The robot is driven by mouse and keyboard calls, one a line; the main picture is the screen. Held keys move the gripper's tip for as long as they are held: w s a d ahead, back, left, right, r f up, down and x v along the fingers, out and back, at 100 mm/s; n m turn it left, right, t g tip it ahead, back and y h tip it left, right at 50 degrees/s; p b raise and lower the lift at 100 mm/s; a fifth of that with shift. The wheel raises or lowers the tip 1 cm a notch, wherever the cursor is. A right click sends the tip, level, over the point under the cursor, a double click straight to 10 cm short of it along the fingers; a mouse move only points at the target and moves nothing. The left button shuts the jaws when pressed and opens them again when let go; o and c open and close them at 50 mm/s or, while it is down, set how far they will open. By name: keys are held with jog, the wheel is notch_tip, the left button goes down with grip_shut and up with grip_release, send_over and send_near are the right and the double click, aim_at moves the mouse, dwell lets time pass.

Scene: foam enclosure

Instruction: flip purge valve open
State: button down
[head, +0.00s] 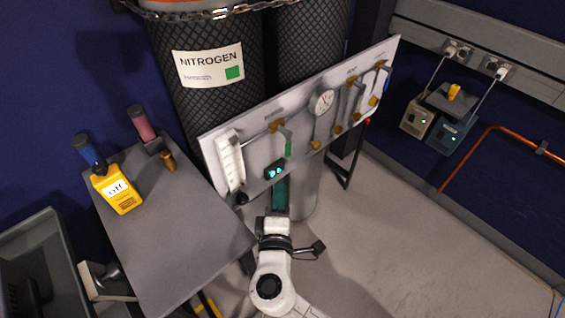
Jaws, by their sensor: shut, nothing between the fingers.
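A pale valve panel (255,155) hangs at a slant in front of two dark gas cylinders. It carries several brass valves and a round gauge (323,102). A brass valve (277,125) left of centre has a handle with a green end (288,148) hanging down; small lettering above it is too small to read, so I cannot tell if it is the purge valve. My gripper (275,172) shows small and dark, with teal tips, just below and left of the green end. It looks shut and empty; I cannot tell whether it touches the panel.
A copper pipe (480,145) and plugged-in boxes (450,130) line the right wall. Floor right of my arm is clear.

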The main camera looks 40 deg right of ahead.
jog(key=shift+w+d, duration=0.1)
jog(key=p+x, duration=0.1)
jog(key=x, duration=0.8)
jog(key=shift+w+d, duration=0.25)
jog(key=shift+d, duration=0.05)
jog(key=shift+f+b, duration=0.25)
jog(key=shift+b, duration=0.1)
jog(key=shift+d+b, duration=0.15)
jog(key=shift+b, duration=0.45)
